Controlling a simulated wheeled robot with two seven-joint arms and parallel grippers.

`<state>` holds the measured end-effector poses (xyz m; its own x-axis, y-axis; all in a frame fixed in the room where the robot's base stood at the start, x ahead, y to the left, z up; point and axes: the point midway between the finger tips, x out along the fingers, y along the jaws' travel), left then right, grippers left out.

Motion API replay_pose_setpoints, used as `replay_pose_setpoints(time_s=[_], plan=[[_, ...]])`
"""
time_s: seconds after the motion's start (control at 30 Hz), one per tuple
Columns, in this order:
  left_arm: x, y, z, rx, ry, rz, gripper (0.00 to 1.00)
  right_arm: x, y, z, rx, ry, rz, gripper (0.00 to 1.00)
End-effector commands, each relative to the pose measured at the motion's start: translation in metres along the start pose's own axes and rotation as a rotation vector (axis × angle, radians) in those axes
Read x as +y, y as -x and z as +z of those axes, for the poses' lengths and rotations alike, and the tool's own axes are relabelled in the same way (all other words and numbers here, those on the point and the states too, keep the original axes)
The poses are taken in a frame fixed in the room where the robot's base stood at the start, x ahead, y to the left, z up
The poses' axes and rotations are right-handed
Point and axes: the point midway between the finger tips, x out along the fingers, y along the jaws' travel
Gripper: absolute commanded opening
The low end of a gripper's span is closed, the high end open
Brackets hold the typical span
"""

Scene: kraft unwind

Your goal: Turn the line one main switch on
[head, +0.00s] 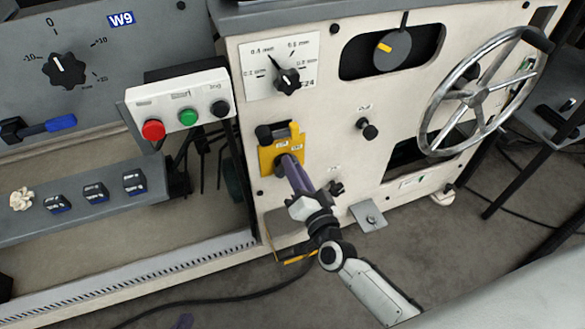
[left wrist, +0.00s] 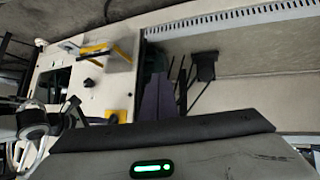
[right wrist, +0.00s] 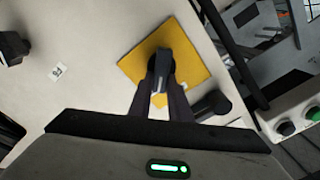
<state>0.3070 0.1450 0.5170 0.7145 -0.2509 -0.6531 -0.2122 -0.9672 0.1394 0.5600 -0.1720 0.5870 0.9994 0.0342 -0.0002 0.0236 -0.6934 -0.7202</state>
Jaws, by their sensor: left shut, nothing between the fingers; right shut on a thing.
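The main switch is a yellow plate (head: 268,158) with a black rotary handle on the cream machine panel; the plate also shows in the right wrist view (right wrist: 190,50). My right gripper (head: 284,163) reaches it from the lower right and is shut on the black handle (right wrist: 160,62), whose end shows between the fingertips (right wrist: 163,88). The handle's exact angle is partly hidden by the fingers. My left gripper (left wrist: 157,85) is shut and empty, away from the switch.
A button box (head: 180,108) with red, green and black buttons is left of the switch. A dial (head: 287,80) is above it, a black knob (head: 368,130) to its right, and a large handwheel (head: 480,95) further right. Cables lie on the floor (head: 220,295).

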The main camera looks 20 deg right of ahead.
Motion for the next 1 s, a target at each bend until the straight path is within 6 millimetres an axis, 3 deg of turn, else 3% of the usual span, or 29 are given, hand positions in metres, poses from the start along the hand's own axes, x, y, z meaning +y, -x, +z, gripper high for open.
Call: replay_pose_setpoints(time_s=[0.6, 1.0], plan=[[0.002, -0.005, 0.006, 0.019, 0.022, 0.008, 0.00, 0.011, 0.001, 0.005, -0.001, -0.556, 0.001, 0.00], [0.004, -0.007, 0.007, 0.011, 0.027, 0.017, 0.00, 0.012, 0.001, 0.006, -0.001, -0.749, 0.001, 0.00]])
